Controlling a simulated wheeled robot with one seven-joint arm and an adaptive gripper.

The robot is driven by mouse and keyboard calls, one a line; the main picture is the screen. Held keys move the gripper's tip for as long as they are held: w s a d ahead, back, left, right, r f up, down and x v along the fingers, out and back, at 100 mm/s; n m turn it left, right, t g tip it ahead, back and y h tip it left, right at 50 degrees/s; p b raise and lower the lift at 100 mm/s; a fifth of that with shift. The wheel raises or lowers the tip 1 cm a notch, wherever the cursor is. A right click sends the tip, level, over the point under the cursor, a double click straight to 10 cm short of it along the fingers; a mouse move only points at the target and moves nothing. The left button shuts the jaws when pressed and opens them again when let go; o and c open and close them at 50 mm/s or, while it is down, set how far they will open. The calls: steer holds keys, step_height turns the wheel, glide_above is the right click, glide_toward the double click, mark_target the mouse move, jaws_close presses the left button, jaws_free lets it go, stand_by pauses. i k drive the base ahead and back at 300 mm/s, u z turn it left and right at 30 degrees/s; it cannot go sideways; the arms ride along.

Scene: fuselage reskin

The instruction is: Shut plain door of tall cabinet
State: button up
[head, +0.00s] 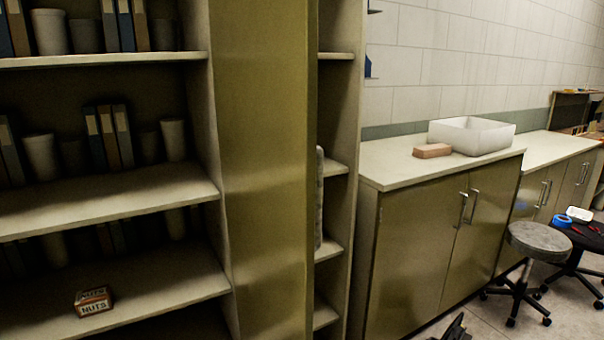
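The tall cabinet (217,150) stands at the left with its shelves exposed. Its plain olive door (265,170) stands open, out from the cabinet front, and has a smooth, bare face. A grey upright bar (319,198), which looks like a handle, shows just past the door's right edge. A dark shape (455,329) at the bottom edge may be part of my gripper. It is cut off, so I cannot tell whether it is open or shut. It is apart from the door in the picture.
The shelves hold binders (108,135), cups (40,157) and a small nuts box (93,301). Narrow shelves (328,168) show right of the door. A low cabinet (415,250) bears a white basin (471,135) and a brick (432,151). A stool (540,241) stands at right.

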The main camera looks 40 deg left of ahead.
mark_target(266, 53)
steer(key=i, duration=1.5)
steer(key=u, duration=2.8)
